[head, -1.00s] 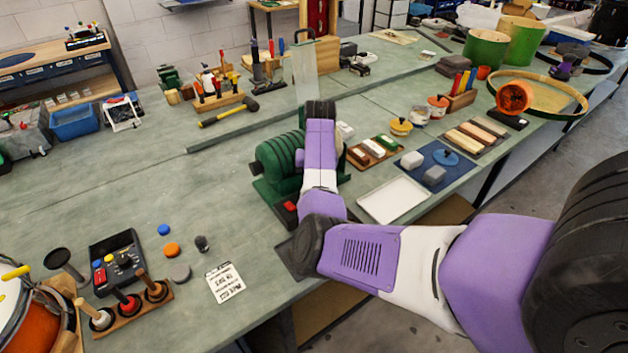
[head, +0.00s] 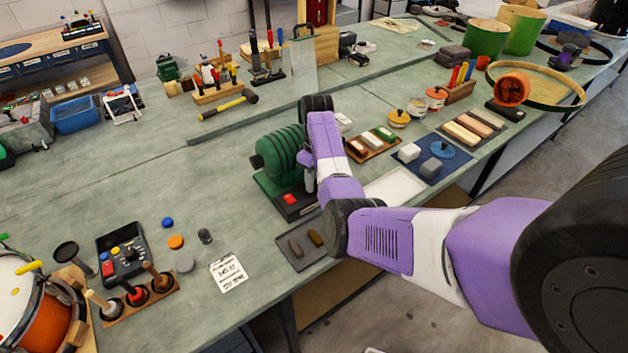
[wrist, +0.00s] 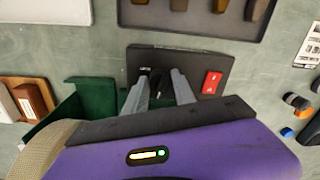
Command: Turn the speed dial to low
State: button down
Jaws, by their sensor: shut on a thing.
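The green motor machine (head: 280,152) stands on the bench, with a black control panel (head: 298,208) at its front. The panel also shows in the wrist view (wrist: 215,62), with a red button (wrist: 211,82) on it. A small dark speed dial (wrist: 155,82) sits on the panel left of the button in the wrist view. My gripper (wrist: 158,84) reaches over the panel, its two grey fingers on either side of the dial and shut on it. The dial's pointer and setting are too small to read. In the head view my arm hides the dial and fingertips.
A dark tray (head: 283,256) with brown pieces lies in front of the machine. A white tray (head: 402,187) lies to its right. A printed card (head: 229,271) and a black control box (head: 121,257) are to the left. Bare bench lies left of the machine.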

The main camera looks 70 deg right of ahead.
jog(key=shift+w+r+n, duration=0.1)
jog(key=shift+n, duration=0.9)
jog(key=c, duration=1)
grip_release()
jog(key=shift+c, duration=0.2)
jog(key=r, duration=0.5)
jog(key=r+b, duration=0.1)
jog(key=r, duration=0.1)
jog(key=shift+d+r, duration=0.25)
jog(key=shift+r, duration=0.15)
jog(key=shift+f, duration=0.1)
